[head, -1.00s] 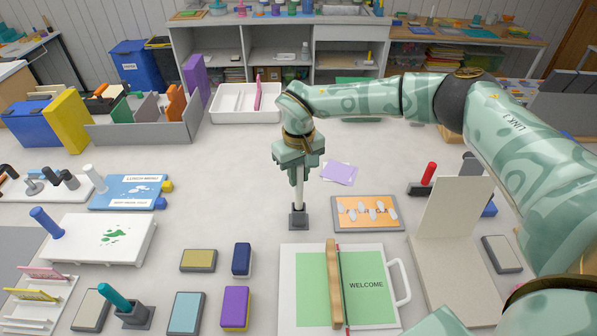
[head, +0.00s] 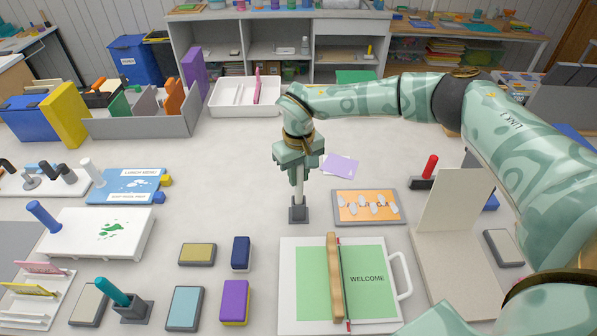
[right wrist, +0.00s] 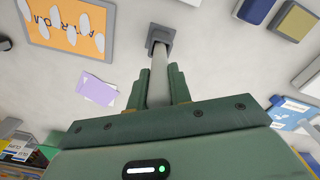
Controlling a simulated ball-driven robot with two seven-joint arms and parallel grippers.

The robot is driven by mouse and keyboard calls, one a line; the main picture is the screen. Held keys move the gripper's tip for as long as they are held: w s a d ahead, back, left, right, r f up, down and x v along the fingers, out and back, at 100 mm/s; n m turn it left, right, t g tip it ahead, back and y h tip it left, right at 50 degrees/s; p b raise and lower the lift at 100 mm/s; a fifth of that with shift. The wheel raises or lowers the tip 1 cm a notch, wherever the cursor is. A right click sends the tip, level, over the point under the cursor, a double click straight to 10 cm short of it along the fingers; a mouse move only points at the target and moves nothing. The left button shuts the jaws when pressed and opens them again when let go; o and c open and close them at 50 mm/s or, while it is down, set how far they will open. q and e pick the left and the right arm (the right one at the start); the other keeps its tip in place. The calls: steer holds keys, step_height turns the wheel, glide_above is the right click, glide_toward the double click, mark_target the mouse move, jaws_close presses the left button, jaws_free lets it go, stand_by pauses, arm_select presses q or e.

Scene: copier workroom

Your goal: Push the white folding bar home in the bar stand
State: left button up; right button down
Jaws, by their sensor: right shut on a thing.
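The white folding bar (head: 299,188) stands upright with its lower end in the dark grey bar stand (head: 298,212), near the middle of the table. My right gripper (head: 298,175) points down from above and is shut on the bar's upper part. In the right wrist view the white bar (right wrist: 158,78) runs between the two green fingers (right wrist: 158,88) into the square stand (right wrist: 160,36). How deep the bar sits in the stand is hidden. My left gripper is not in view.
An orange card board (head: 366,207) and purple paper sheets (head: 340,165) lie right of the stand. A white board with a green WELCOME sheet (head: 365,260) lies in front. A dark blue block (head: 241,252) lies front left. The table directly left of the stand is clear.

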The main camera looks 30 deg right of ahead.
mark_target(299, 182)
steer(key=shift+f+b, duration=0.75)
steer(key=shift+f, duration=0.8)
steer(key=c, duration=1.2)
jaws_free()
steer(key=shift+r, duration=0.15)
step_height(299, 182, up, 16)
steer(key=shift+r+p, duration=0.1)
steer(key=shift+p, duration=0.8)
